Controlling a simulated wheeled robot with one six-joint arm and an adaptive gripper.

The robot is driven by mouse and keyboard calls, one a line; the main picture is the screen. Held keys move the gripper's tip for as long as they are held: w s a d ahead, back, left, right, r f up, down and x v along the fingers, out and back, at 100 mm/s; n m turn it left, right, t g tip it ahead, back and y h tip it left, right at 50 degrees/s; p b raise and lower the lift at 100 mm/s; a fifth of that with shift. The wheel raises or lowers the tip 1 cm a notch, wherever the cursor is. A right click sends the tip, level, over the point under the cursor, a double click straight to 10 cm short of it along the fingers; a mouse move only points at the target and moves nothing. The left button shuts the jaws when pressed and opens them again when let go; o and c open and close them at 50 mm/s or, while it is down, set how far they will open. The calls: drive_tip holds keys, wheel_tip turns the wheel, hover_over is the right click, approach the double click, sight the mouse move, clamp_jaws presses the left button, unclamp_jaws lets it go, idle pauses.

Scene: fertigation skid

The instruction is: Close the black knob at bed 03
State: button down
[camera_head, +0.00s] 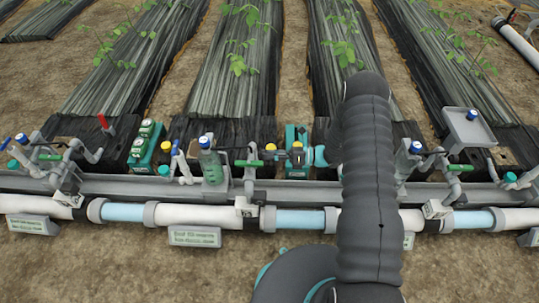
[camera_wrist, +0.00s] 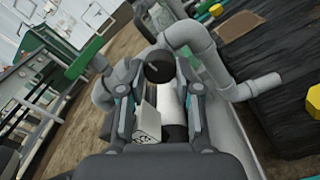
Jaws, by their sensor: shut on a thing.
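In the wrist view, a round black knob (camera_wrist: 159,66) sits between the fingertips of my gripper (camera_wrist: 158,76), at the top of the grey pipework. The two fingers stand on either side of the knob and are shut on it. Part of the knob's sides and its stem are hidden by the fingers. The bed signs are too small to read surely.
A green-handled valve (camera_wrist: 86,55) stands left of my gripper in the wrist view, and a grey bent pipe (camera_wrist: 190,35) rises close behind. In the head view, a capped bottle (camera_head: 210,165), a green-handled valve (camera_head: 249,163) and a grey tray (camera_head: 468,130) line the pipe run.

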drive_tip(key=shift+m, duration=0.5)
drive_tip(key=c, duration=0.8)
unclamp_jaws()
drive_tip(key=shift+d, duration=0.15)
drive_tip(key=shift+s+d, duration=0.1)
drive_tip(key=shift+d, duration=3.5)
